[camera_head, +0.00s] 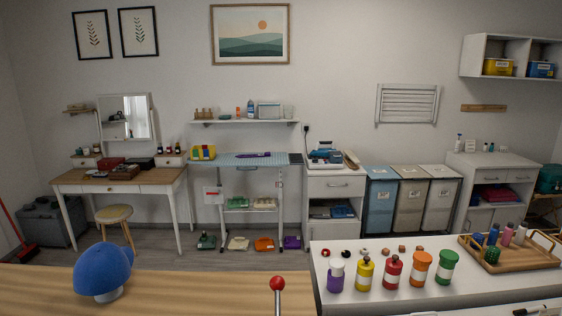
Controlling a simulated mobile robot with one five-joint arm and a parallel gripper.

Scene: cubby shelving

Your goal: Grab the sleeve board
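I cannot tell for certain which thing is the sleeve board. A narrow tan piece (351,160) lies tilted on the white cabinet top, just right of a blue steam iron (326,154); its shape fits a small sleeve board. A long flat purple item (253,155) lies on the light-blue ironing board (222,161) to the left; it is too small to make out. Both are across the room against the back wall. My gripper does not show in this view, so its state is hidden.
A wooden surface (190,290) with a blue cap (101,271) and a red-knobbed post (278,285) fills the front left. A white counter (440,300) with several bottles and a wooden tray (510,262) stands front right. Grey floor (180,261) shows beyond. Three bins (409,200) flank the cabinet.

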